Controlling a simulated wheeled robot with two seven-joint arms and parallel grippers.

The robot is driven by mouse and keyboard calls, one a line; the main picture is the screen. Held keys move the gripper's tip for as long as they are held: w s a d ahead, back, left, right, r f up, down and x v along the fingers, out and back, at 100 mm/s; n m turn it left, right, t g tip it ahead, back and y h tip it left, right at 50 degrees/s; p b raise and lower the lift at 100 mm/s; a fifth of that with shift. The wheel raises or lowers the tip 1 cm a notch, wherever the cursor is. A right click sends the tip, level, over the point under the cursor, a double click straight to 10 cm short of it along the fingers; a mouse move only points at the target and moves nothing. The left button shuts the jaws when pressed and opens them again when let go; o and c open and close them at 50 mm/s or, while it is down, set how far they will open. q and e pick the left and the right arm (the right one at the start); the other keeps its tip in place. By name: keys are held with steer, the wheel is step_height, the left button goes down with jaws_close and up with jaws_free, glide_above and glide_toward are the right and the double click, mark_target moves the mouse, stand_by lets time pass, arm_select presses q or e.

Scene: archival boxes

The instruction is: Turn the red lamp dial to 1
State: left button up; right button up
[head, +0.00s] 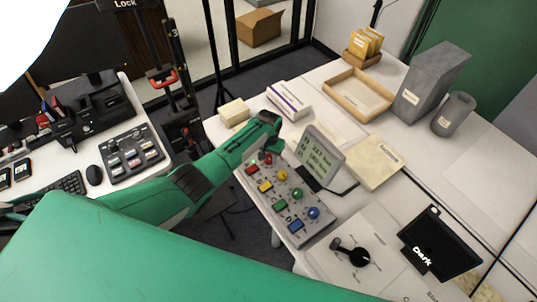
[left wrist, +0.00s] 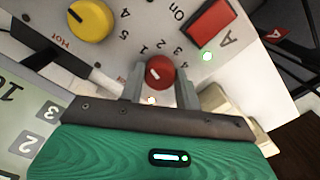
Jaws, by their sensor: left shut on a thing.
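The control panel (head: 262,200) lies on the white desk, with red, yellow, green and blue dials beside matching square buttons. The red dial (left wrist: 160,72) shows in the left wrist view between the two fingers of my left gripper (left wrist: 160,90), which is shut on it. A pale mark shows on the dial face; I cannot tell which number it points at. Small digits are printed around it, partly hidden by the fingers. In the head view my left gripper (head: 268,150) reaches over the panel's far left end and covers most of the red dial.
The red button (left wrist: 212,18) and a lit green lamp (left wrist: 207,56) are close to the gripper. The yellow dial (left wrist: 90,20) is nearby. A grey display (head: 318,153) stands behind the panel. A black lever unit (head: 357,256) is at the near right.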

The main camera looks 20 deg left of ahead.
mark_target(269, 157)
arm_select(q)
steer(key=shift+w+r+n, duration=0.15)
steer(key=shift+n, duration=0.25)
steer(key=o, duration=1)
steer(key=shift+r, duration=0.55)
step_height(269, 157, up, 13)
steer(key=shift+f+b, duration=0.2)
steer(key=shift+b, duration=0.65)
